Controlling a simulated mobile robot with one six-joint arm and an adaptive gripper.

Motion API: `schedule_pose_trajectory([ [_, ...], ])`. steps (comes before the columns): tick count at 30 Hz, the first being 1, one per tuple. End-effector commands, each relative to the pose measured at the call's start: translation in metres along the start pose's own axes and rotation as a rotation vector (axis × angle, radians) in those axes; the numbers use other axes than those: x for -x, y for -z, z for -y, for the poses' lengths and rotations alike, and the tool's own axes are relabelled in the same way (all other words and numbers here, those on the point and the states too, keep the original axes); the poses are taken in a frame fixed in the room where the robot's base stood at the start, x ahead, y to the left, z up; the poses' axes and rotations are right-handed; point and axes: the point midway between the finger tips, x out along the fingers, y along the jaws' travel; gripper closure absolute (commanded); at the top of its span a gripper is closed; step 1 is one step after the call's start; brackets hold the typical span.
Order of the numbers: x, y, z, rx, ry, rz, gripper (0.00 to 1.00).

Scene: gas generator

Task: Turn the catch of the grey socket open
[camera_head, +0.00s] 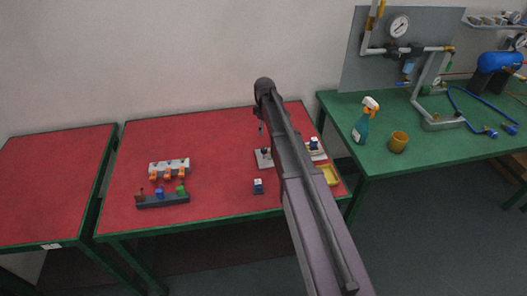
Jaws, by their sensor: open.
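A small grey plate with a dark upright part (265,157) lies on the red table, left of my arm. It may be the grey socket; its catch is too small to make out. A light plate with a blue-and-white piece (314,146) lies right of my arm, partly covered by it. My gripper (261,128) shows only as a small dark end beside my arm, above the grey plate in the picture. It looks open and empty, and apart from the plate.
The red table (215,140) also holds a light rack with orange parts (170,168), a dark rack with coloured parts (162,199), a blue-and-white piece (258,187) and a yellow tray (328,176). A spray bottle (362,125) and yellow cup (398,142) stand on the green table.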

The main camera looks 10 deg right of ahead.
Motion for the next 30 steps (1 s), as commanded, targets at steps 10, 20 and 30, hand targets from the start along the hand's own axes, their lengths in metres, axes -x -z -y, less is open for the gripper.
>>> schedule_pose_trajectory([
  [10,-0.032,0.000,0.000,0.000,0.000,0.000,0.21],
  [20,-0.057,0.001,0.001,0.001,0.000,0.000,0.21],
  [30,-0.083,0.001,0.001,0.001,0.000,0.000,0.21],
])
